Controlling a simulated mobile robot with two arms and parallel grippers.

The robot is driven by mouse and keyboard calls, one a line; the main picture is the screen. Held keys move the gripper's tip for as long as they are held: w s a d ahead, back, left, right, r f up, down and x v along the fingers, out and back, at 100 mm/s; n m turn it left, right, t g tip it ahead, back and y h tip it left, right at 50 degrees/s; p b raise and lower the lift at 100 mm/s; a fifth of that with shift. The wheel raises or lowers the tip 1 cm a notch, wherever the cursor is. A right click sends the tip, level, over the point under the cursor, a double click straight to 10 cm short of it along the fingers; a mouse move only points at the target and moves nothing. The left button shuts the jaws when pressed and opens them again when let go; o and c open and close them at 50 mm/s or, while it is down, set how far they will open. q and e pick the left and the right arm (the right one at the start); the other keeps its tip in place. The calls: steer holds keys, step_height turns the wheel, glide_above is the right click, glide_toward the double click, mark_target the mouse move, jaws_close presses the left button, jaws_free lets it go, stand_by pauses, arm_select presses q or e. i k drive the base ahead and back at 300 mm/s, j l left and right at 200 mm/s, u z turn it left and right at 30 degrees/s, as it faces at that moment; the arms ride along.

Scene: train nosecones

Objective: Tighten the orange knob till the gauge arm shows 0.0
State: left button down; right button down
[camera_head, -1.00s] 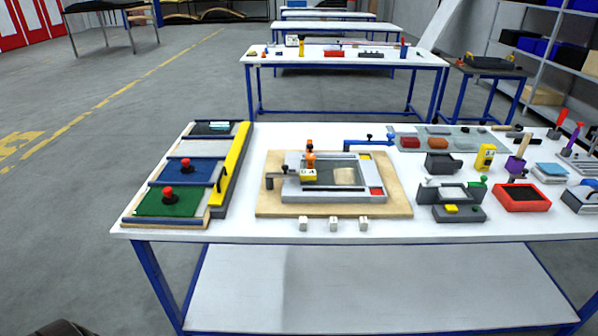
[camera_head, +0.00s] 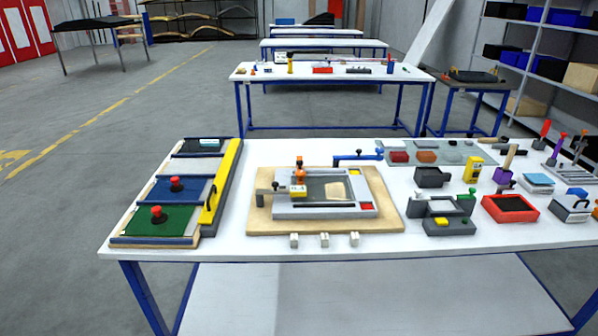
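The orange knob (camera_head: 299,175) stands upright on a grey rectangular frame fixture (camera_head: 325,211), on the fixture's left part. A small yellow-and-white block (camera_head: 298,191), perhaps the gauge, sits just below the knob. Its arm and any reading are too small to make out. A dark post with a short grey bar (camera_head: 268,191) is at the fixture's left side. The fixture lies on a light wooden board (camera_head: 390,220) on the white table. Neither of my grippers is in view, and nothing touches the knob.
Left of the board is a panel with green (camera_head: 175,221) and blue sections, red knobs and a yellow bar (camera_head: 222,185). Three small white cubes lie in front of the board. A blue clamp arm (camera_head: 358,157) is behind it. Trays and tools crowd the table's right side.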

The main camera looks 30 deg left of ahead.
mark_target(300, 174)
steer(key=i+l+u, duration=0.1)
steer(key=u, duration=0.35)
steer(key=i+l+u, duration=0.15)
steer(key=u, duration=0.3)
steer(key=i+l+u, duration=0.1)
steer(key=l+u, duration=0.15)
steer(key=u, duration=0.2)
